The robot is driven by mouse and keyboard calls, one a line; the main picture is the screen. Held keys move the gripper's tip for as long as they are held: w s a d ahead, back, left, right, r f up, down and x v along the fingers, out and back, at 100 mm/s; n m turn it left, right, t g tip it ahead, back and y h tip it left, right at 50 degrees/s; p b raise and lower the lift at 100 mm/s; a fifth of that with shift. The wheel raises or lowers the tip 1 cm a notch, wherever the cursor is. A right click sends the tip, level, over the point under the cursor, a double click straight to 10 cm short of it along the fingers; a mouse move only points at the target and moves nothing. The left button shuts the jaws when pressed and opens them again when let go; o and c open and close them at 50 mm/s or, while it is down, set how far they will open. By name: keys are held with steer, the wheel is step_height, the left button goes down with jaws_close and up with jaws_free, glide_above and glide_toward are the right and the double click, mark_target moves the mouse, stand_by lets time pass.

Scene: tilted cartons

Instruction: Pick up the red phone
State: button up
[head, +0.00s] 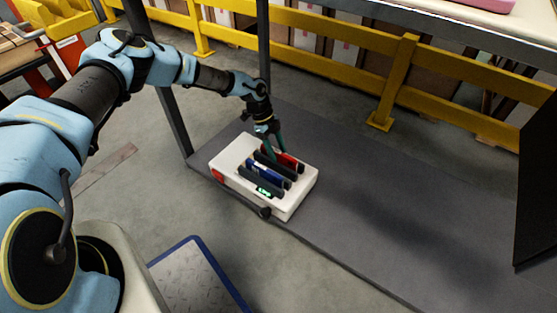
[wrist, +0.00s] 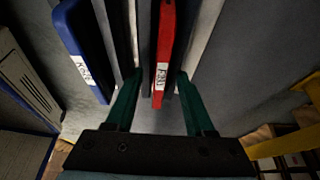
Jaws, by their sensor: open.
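The red phone (head: 290,161) stands on edge in the rear slot of a white holder (head: 228,163) on the dark grey platform. My gripper (head: 273,151) is above the holder, its fingers reaching down at the red phone. In the wrist view the red phone (wrist: 164,45) with a white label runs between the two green fingers of my open gripper (wrist: 159,75). A gap shows on each side, and I cannot see any contact. Part of the phone is hidden behind the fingers in the head view.
A blue phone (head: 267,173) stands in the holder in front of the red one, and also shows left of the fingers in the wrist view (wrist: 83,45). Dark dividers stand close beside the red phone. A grey post (head: 174,125) rises left of the holder. The platform to the right is clear.

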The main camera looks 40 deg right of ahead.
jaws_close()
stand_by(0.4)
